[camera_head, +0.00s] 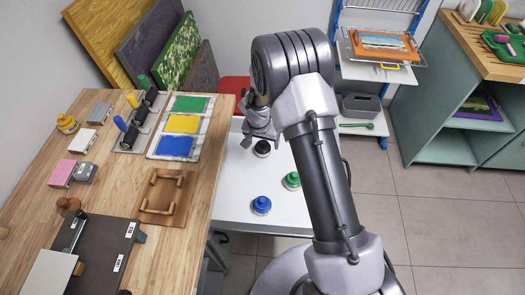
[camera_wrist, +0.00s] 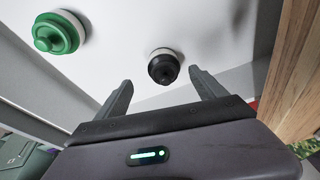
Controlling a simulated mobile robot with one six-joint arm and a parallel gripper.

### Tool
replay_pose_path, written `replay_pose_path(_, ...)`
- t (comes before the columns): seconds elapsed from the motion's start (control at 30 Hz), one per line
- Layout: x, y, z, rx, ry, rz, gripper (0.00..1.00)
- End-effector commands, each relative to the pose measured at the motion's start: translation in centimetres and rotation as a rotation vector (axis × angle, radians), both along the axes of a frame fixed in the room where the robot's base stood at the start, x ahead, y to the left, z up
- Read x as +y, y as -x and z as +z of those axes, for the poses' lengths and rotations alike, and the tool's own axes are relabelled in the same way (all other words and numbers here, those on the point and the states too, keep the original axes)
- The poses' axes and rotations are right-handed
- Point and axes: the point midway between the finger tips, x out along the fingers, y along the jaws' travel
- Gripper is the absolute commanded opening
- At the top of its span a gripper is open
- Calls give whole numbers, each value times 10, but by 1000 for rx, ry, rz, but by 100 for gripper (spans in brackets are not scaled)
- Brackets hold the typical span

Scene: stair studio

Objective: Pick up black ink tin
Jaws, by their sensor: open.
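The black ink tin (camera_head: 262,148) stands on a white surface (camera_head: 235,200) beside the wooden bench. It has a black lid with a knob and a white body. In the wrist view the black ink tin (camera_wrist: 163,66) lies ahead of my gripper, between the lines of the two fingers and apart from both. My gripper (camera_wrist: 160,85) is open and empty. In the head view my gripper (camera_head: 258,130) hangs close to the tin, and my arm covers part of the surface to the right.
A green tin (camera_head: 292,181) and a blue tin (camera_head: 261,205) stand nearby on the white surface. The green tin (camera_wrist: 58,33) also shows in the wrist view. The wooden bench (camera_head: 200,205) with ink slabs and rollers borders the left side. Tiled floor (camera_head: 440,220) is clear at right.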

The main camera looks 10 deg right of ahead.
Motion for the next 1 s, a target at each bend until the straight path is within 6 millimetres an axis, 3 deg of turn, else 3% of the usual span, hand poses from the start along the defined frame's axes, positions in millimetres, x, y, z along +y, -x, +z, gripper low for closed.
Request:
replay_pose_path(0.33,-2,-18,-55,1,0,-1,80)
replay_pose_path(0.6,-3,-20,-57,0,0,-1,80)
replay_pose_path(1.0,-2,-19,-57,0,0,-1,2)
